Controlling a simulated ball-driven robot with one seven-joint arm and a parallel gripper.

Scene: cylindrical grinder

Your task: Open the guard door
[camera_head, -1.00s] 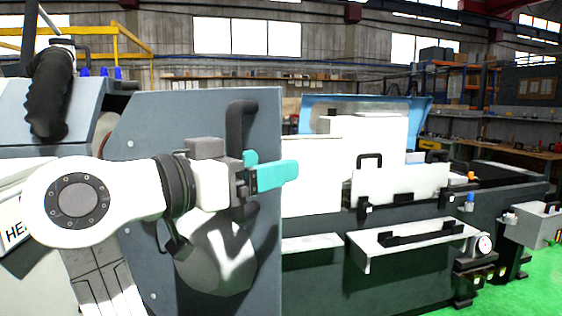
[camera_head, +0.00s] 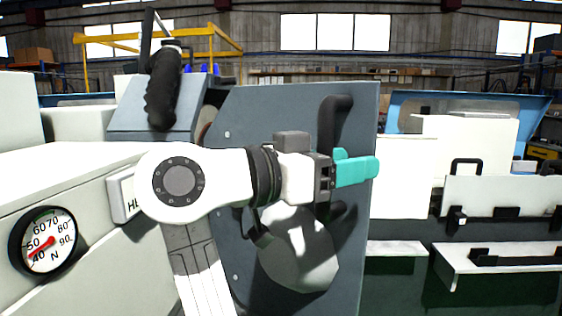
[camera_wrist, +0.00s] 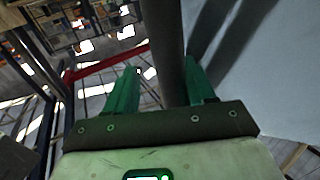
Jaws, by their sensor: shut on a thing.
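The guard door (camera_head: 240,130) is a flat grey-blue panel in the middle of the head view. A black bar handle (camera_head: 334,112) stands upright near its right edge. My gripper (camera_head: 355,168), with teal fingers, is at this handle, and its lower part is hidden behind the gripper. In the wrist view, the dark handle bar (camera_wrist: 168,45) passes between the two green fingers of my gripper (camera_wrist: 160,85), which is shut on it. The pale door face (camera_wrist: 260,70) lies to the right there. A rounded pale shape shows on the door below my wrist.
A round gauge (camera_head: 43,242) sits on the white machine body at the left. A black ribbed grip (camera_head: 163,85) rises behind my arm. White machine covers (camera_head: 465,150) and a shelf (camera_head: 500,262) stand right of the door.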

